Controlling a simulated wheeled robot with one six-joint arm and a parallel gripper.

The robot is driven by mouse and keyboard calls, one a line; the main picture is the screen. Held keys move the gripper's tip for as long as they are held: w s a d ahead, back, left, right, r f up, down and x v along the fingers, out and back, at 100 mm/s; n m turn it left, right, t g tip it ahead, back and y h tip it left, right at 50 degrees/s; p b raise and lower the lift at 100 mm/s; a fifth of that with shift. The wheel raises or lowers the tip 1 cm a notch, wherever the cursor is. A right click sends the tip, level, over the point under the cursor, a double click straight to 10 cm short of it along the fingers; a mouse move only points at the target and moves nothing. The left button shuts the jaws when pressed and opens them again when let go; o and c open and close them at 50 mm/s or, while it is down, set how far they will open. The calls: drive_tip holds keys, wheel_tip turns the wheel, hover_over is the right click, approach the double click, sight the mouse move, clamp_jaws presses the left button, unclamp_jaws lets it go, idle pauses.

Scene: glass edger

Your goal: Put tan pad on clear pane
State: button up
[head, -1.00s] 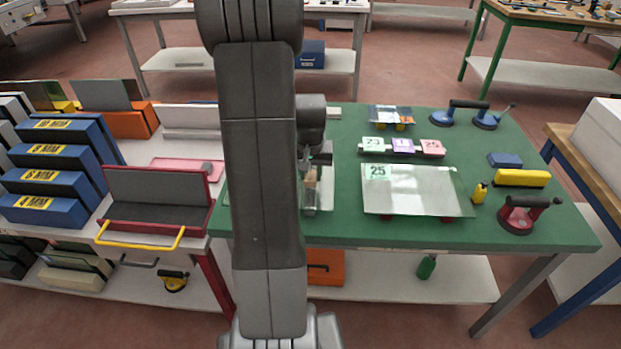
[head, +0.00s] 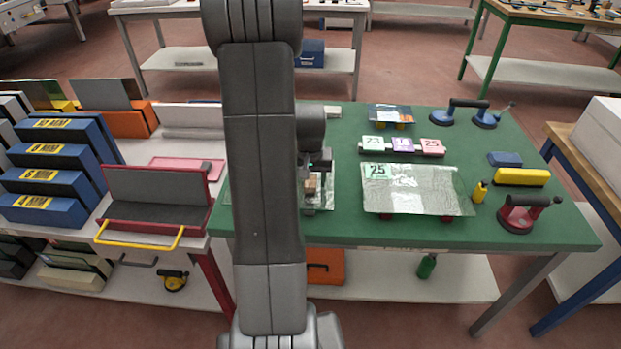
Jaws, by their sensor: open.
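A tan block, which looks like the tan pad (head: 311,184), shows just right of my arm, near the left end of the green table. It is at a partly hidden clear sheet or tray (head: 320,203); I cannot tell whether it rests on it. My gripper (head: 318,168) is open just above and beside the tan block, its fingers small and partly hidden by the arm. A large clear pane (head: 420,200) with a green "25" label lies on red supports to the right. A smaller pane (head: 388,112) sits on yellow supports at the back.
Numbered cards (head: 402,144) stand behind the large pane. Suction lifters (head: 520,212), a yellow bar (head: 522,177), a blue block (head: 505,159) and a small yellow bottle (head: 480,191) are at right. Green tabletop (head: 350,225) is bare in front.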

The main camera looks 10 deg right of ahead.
sight(310, 186)
wheel_tip(310, 186, up, 12)
drive_tip(key=s, duration=0.1)
drive_tip(key=shift+s+a+r, duration=0.15)
drive_tip(key=shift+s+a, duration=0.15)
drive_tip(key=shift+s, duration=0.05)
